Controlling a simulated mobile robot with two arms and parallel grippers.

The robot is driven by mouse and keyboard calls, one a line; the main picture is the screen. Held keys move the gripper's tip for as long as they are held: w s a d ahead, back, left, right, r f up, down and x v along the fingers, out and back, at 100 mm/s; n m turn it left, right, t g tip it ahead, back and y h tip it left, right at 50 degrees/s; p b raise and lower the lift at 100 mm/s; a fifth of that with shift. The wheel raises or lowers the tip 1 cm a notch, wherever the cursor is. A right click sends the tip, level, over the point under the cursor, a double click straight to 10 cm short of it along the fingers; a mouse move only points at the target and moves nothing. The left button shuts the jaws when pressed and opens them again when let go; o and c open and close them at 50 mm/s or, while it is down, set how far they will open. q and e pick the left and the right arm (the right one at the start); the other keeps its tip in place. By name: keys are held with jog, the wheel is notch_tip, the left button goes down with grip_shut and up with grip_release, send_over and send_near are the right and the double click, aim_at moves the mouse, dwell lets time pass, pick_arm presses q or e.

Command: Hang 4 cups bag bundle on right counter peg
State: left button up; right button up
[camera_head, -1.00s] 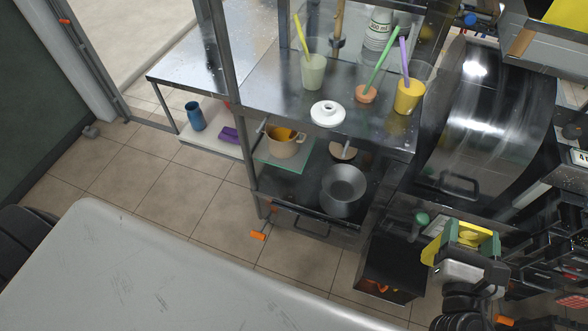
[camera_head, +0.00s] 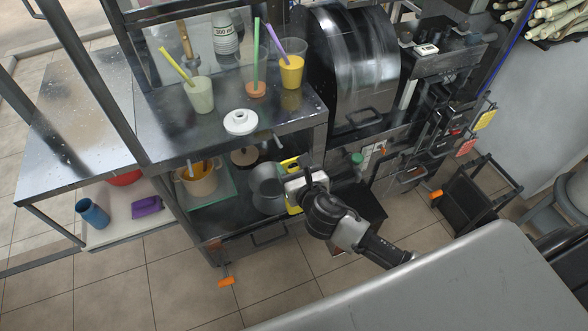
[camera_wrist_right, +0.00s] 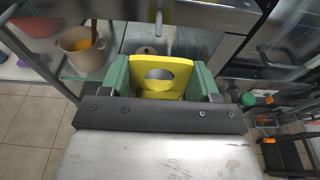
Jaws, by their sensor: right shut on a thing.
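My right gripper (camera_wrist_right: 162,82) has green fingers shut on a yellow bag piece with a round handle hole (camera_wrist_right: 168,72), the visible part of the bag bundle. In the head view the yellow bag (camera_head: 289,165) shows in front of the counter's right part, partly hidden by my gripper. I cannot see cups in it. A short metal peg (camera_head: 279,143) sticks out from the counter's front edge, close above and left of the gripper. Another peg (camera_head: 190,167) sticks out further left. The bag appears apart from both. My left gripper is not in view.
Cups with straws (camera_head: 201,95) and a white lid (camera_head: 240,122) stand on the metal counter (camera_head: 165,130). Below are a beige pot (camera_head: 199,180) and a grey metal pot (camera_head: 266,187) beside my gripper. A large metal drum (camera_head: 350,65) stands right of the counter.

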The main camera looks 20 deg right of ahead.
aim_at(278, 140)
jog(key=shift+w+a, duration=0.15)
jog(key=shift+w, duration=0.45)
jog(key=shift+b+x, duration=0.45)
jog(key=shift+x, duration=0.3)
jog(key=shift+r+b+x, duration=0.15)
jog(key=shift+b+x, duration=0.4)
jog(key=shift+x, duration=0.55)
jog(key=shift+r+b+x, duration=0.15)
jog(key=shift+b+x, duration=0.45)
jog(key=shift+x, duration=0.45)
jog(key=shift+r+b+x, duration=0.2)
jog(key=shift+b+x, duration=0.35)
jog(key=shift+x, duration=0.55)
jog(key=shift+w+f, duration=0.3)
jog(key=shift+w, duration=0.25)
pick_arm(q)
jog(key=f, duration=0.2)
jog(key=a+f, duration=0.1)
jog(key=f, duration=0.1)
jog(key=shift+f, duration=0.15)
pick_arm(e)
jog(key=shift+w, duration=0.1)
jog(key=shift+f, duration=0.1)
